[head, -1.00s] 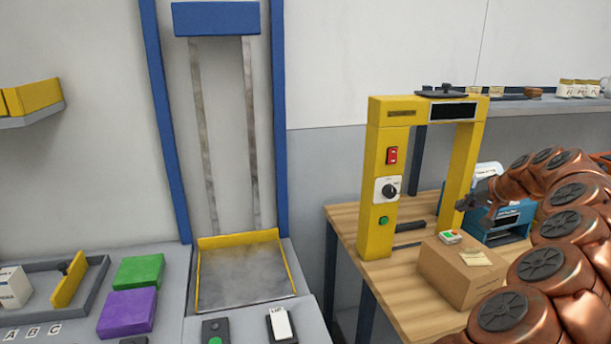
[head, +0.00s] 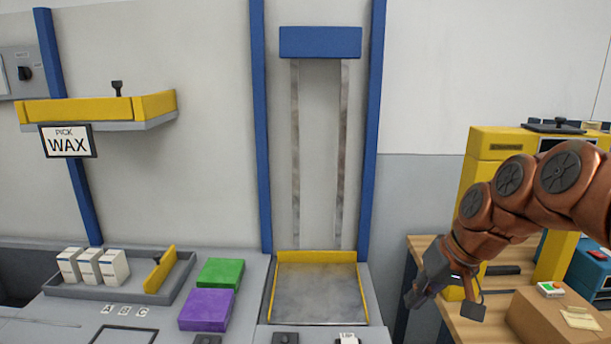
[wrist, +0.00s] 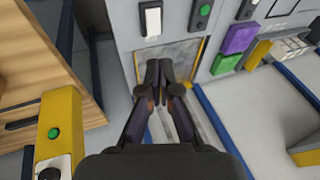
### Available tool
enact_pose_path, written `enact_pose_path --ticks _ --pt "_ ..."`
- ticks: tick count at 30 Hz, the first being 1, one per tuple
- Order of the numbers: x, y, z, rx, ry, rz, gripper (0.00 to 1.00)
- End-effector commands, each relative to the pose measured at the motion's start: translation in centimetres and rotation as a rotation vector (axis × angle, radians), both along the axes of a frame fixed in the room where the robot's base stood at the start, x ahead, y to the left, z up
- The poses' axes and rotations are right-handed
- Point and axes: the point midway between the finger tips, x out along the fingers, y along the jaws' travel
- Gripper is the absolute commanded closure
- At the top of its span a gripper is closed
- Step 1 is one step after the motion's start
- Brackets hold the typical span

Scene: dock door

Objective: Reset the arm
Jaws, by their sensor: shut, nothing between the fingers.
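My arm reaches in from the right in the head view, bent downward. My gripper (head: 445,295) hangs in front of the wooden table's left end, right of the lift platform. In the wrist view my gripper (wrist: 158,75) is shut, its two dark fingertips together with nothing between them. Beyond the fingertips lies the grey metal platform (wrist: 183,55) with its yellow edge; I cannot tell the gap. In the head view the platform (head: 318,295) stands empty between blue posts.
A yellow frame (head: 485,150) and a cardboard box (head: 545,318) stand on the wooden table (head: 425,248) at right. Green (head: 220,272) and purple (head: 206,309) blocks lie left of the platform. A tray (head: 60,290) holds white boxes. A yellow-edged shelf (head: 70,110) hangs above.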

Motion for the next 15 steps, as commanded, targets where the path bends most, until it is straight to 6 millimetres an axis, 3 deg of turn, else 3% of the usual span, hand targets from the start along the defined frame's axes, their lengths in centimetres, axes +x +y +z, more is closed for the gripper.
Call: enact_pose_path --ticks 3,6,15 --pt "-5.1 2.4 -2.0 -0.067 0.077 0.049 1.0" --pt "-9.3 3.4 -3.9 -0.125 0.144 0.071 1.0" --pt "-21.5 2.9 -9.2 -0.282 0.333 0.057 1.0"
